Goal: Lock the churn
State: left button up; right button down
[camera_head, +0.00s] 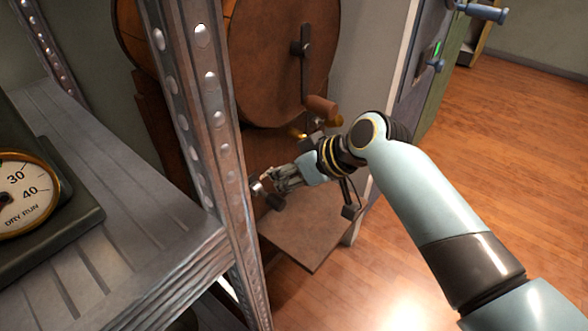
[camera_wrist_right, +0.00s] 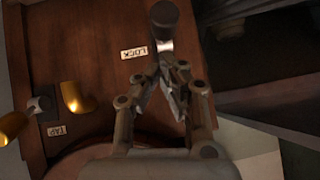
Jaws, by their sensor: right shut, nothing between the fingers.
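The churn (camera_head: 280,60) is a round brown wooden drum on a wooden stand, with a crank handle (camera_head: 320,108) on its face. In the right wrist view, a LOCK label (camera_wrist_right: 133,53) is on the stand's wooden panel, beside a dark-knobbed lever (camera_wrist_right: 165,15) with a metal shaft. My right gripper (camera_wrist_right: 173,72) is shut and empty, its fingertips close to the lever's shaft. Whether they touch it I cannot tell. In the head view the right gripper (camera_head: 270,184) is at the panel below the drum. My left gripper is out of view.
A brass tap (camera_wrist_right: 75,97) and a TAP label (camera_wrist_right: 57,131) are on the same panel. A metal shelf (camera_head: 110,190) with a dial scale (camera_head: 25,195) and a perforated post (camera_head: 215,110) stand left of my right arm. The wooden floor at right is clear.

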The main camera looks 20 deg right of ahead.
jog(key=shift+a+f, duration=0.1)
jog(key=shift+f, duration=0.65)
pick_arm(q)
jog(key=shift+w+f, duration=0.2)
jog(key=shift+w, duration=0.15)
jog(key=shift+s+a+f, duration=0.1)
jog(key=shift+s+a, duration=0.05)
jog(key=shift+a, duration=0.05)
pick_arm(e)
jog(key=shift+s+f, duration=0.1)
